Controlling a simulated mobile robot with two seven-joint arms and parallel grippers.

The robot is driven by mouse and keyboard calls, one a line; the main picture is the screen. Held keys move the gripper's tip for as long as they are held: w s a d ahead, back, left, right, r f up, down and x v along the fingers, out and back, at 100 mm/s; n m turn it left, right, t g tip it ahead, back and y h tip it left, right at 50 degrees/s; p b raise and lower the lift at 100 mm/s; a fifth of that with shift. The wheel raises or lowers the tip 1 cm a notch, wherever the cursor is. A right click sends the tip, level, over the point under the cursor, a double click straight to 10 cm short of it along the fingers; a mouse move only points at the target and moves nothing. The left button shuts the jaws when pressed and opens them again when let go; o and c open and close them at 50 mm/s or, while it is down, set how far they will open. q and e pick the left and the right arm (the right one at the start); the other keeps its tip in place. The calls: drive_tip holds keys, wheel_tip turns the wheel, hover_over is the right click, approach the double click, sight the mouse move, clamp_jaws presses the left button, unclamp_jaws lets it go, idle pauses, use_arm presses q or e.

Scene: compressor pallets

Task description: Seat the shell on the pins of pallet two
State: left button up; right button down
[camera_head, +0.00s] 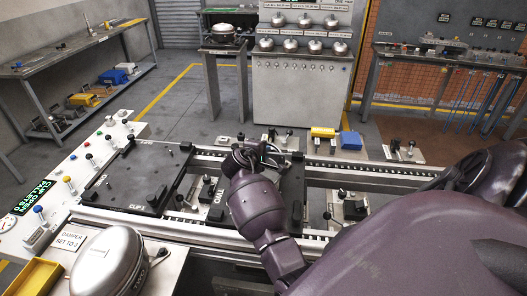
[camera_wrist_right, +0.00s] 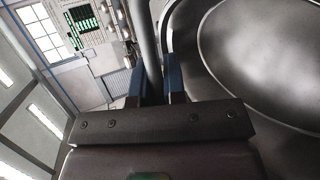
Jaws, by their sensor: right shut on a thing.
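My right gripper (camera_head: 258,154) is over the area of pallet two (camera_head: 291,190), the dark plate behind my wrist. In the right wrist view its two blue fingers (camera_wrist_right: 154,88) are shut on a grey pipe (camera_wrist_right: 147,40). A large round grey metal body, seemingly the shell (camera_wrist_right: 255,60), fills the right of that view beside the pipe. In the head view my arm hides most of what I hold, so I cannot tell if it touches the pins. My left gripper is out of view.
Another dark pallet (camera_head: 137,178) lies left on the rails. A silver domed compressor (camera_head: 108,262) sits on the near bench by a yellow bin (camera_head: 33,277). Yellow (camera_head: 322,132) and blue (camera_head: 350,140) blocks stand behind the rails. Levers line the rails.

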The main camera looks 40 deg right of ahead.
drive_tip(key=shift+w, duration=0.1)
drive_tip(key=c, duration=1.1)
unclamp_jaws()
drive_tip(key=shift+s+f, duration=0.2)
drive_tip(key=shift+f, duration=0.15)
drive_tip(key=shift+r, duration=0.15)
